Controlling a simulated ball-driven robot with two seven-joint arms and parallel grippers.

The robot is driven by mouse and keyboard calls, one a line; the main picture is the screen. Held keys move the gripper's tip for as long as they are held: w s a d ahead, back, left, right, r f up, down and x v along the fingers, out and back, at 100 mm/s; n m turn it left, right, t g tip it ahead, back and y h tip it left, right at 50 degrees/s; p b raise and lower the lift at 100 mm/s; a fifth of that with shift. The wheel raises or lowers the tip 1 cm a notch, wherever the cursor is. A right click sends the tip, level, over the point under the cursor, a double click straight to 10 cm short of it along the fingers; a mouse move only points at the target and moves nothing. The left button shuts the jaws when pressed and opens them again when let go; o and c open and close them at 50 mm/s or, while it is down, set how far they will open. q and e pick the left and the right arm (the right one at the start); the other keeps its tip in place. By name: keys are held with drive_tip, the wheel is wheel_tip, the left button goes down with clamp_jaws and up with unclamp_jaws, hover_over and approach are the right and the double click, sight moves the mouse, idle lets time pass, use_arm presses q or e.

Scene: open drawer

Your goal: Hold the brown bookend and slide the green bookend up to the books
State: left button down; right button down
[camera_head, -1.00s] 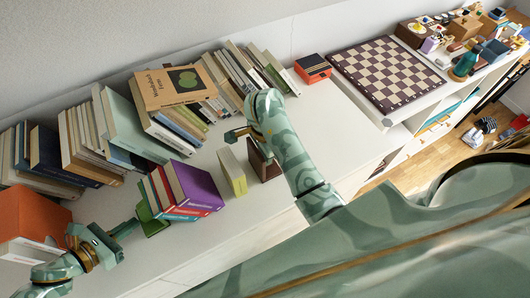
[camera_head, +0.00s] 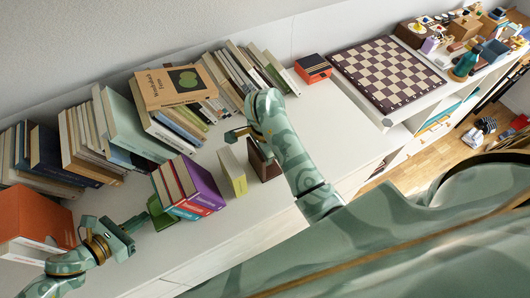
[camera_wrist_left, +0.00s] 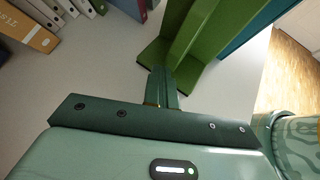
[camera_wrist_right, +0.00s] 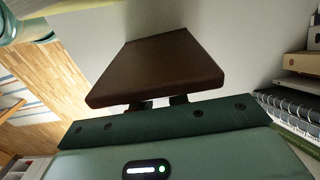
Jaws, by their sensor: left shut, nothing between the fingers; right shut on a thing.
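The green bookend (camera_head: 160,214) stands at the left side of a small group of red and purple books (camera_head: 190,187), against them. My left gripper (camera_head: 134,226) is shut and empty, its tips at the bookend's left side. In the left wrist view the shut fingers (camera_wrist_left: 161,88) meet the green bookend (camera_wrist_left: 183,42); exact contact is hard to tell. A pale yellow-green book (camera_head: 232,172) stands apart to the right of the group. The brown bookend (camera_head: 264,163) stands just beyond it. My right gripper (camera_wrist_right: 160,102) is shut on the brown bookend (camera_wrist_right: 155,68), partly hidden by my arm in the head view.
A row of books (camera_head: 120,125) lines the wall behind. An orange book or box (camera_head: 35,220) is at the far left. A small red box (camera_head: 313,68) and a chessboard (camera_head: 388,72) lie to the right. The shelf front is clear.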

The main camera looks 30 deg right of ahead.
use_arm(q)
drive_tip(key=shift+d, duration=0.75)
drive_tip(key=shift+w+d, duration=0.1)
drive_tip(key=shift+d, duration=0.25)
